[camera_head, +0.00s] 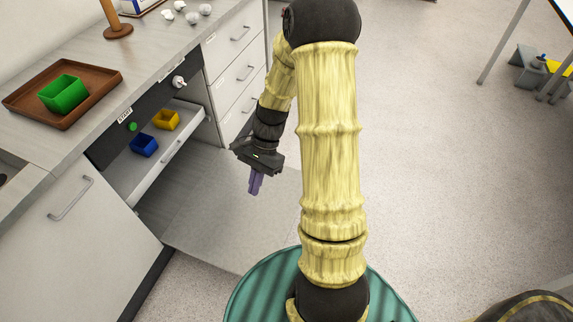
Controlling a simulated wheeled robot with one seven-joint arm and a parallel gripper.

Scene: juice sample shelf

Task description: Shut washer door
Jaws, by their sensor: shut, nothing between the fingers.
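The washer is built in under the counter, with a dark control panel (150,110) carrying a green button and a white knob. Its door (225,222) is open, folded down as a flat grey panel low in front of the washer. A pale rack (140,186) sits above the door and seems pulled part way out, holding a blue bin (145,145) and a yellow bin (166,119). My gripper (255,188), with purple fingers, is shut and empty. It points down over the right part of the door in the picture; its height above the door cannot be told.
A brown tray (25,99) with a green bin (63,93) stands on the counter. A cabinet with a handle (72,198) is left of the washer, and white drawers (240,75) are right of it. Open floor (430,150) lies to the right.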

